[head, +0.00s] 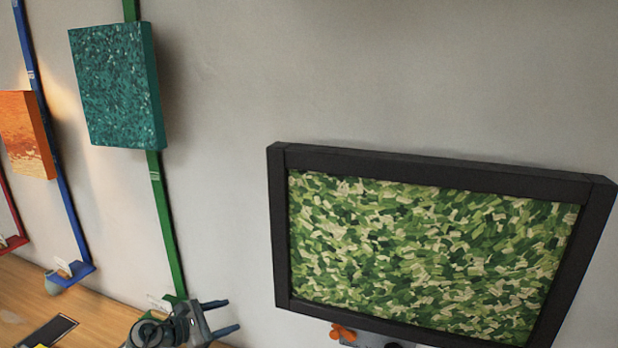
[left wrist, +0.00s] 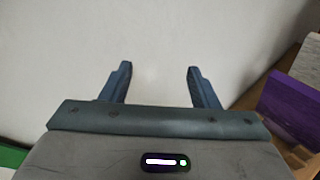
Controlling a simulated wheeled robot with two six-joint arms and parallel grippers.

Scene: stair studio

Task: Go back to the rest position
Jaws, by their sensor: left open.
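My left gripper (head: 233,314) is at the bottom of the head view, just right of the foot of the green strip, with its two fingers apart and pointing right. In the left wrist view its fingers (left wrist: 159,70) are spread with nothing between them, facing a pale plain surface. I cannot make out my right gripper in either view.
A black-framed green picture (head: 430,255) hangs right of my left gripper. A teal canvas (head: 115,88) and an orange canvas (head: 22,135) hang at left. The wooden surface (head: 20,290) holds a dark flat item (head: 52,332). A purple block (left wrist: 290,105) is at right.

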